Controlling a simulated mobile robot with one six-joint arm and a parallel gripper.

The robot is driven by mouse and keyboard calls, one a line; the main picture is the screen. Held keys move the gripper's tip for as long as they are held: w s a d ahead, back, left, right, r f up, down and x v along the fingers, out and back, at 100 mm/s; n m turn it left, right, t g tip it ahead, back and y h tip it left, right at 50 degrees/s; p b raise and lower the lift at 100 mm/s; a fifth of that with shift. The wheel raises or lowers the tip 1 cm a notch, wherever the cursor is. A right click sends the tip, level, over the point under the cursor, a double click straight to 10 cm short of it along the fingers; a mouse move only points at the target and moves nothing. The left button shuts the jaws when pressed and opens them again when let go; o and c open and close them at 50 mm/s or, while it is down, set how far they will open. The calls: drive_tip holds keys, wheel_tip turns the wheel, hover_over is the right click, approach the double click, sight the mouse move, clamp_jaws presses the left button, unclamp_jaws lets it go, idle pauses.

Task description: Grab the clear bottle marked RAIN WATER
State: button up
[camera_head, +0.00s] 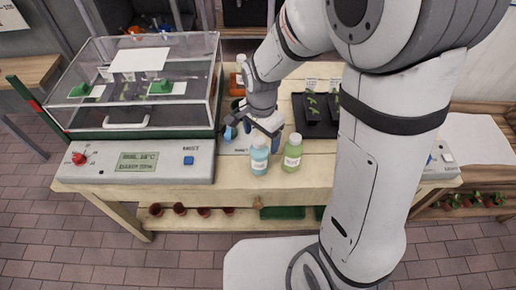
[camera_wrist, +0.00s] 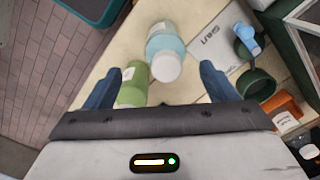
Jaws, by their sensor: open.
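A pale blue, see-through bottle (camera_head: 260,158) with a white cap and a white label stands upright near the table's front edge. A green bottle (camera_head: 293,155) stands just to its right. The lettering on both labels is too small to read, so I cannot tell which says RAIN WATER. My gripper (camera_head: 252,128) is open and empty, just behind the blue bottle. In the wrist view the blue bottle (camera_wrist: 167,42) shows beyond and between the fingers of my gripper (camera_wrist: 160,72), and the green bottle (camera_wrist: 134,82) is close to the left finger.
The wooden table (camera_head: 240,195) holds a clear-lidded case (camera_head: 145,80) with a control panel at left and black seedling trays (camera_head: 318,108) behind the green bottle. In the wrist view, a dark green ring-shaped item (camera_wrist: 257,82) and an orange container (camera_wrist: 283,108) are at right.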

sight(259, 149)
drive_tip(key=shift+w+a+f+p, duration=0.1)
drive_tip(key=shift+f+p, duration=0.1)
drive_tip(key=shift+f, duration=1)
drive_tip(key=shift+w+a+f+p, duration=0.1)
drive_tip(key=shift+w+f+p, duration=0.05)
drive_tip(key=shift+f, duration=1)
drive_tip(key=shift+w+f+p, duration=0.1)
drive_tip(key=shift+f+p, duration=0.1)
drive_tip(key=shift+f, duration=1)
drive_tip(key=c, duration=1.3)
